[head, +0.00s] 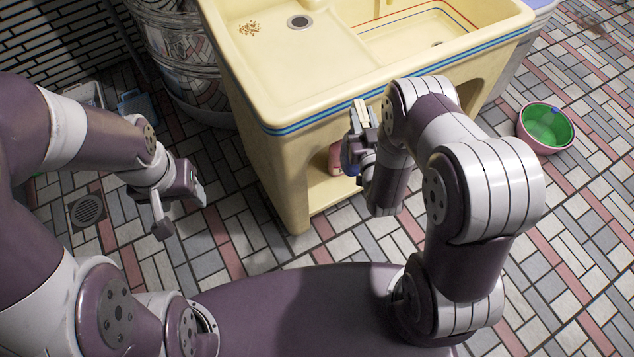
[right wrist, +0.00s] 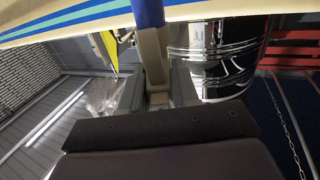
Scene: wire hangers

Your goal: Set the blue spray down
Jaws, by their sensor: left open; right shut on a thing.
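The blue spray (head: 349,157) is held at my right gripper (head: 359,138), in front of the cream sink unit. Only a small part of the spray shows in the head view. In the right wrist view, a blue piece of it (right wrist: 148,12) stands at the top between the fingers, and the rest is out of frame. The right gripper is shut on it. My left gripper (head: 181,211) is open and empty above the tiled floor, left of the sink unit.
The cream sink unit (head: 300,95) with blue stripes has an open shelf (head: 327,190) below, where a pinkish object (head: 335,160) partly shows. A metal drum (head: 185,60) stands left. A pink-and-green basin (head: 545,127) sits right. Tiled floor in front is clear.

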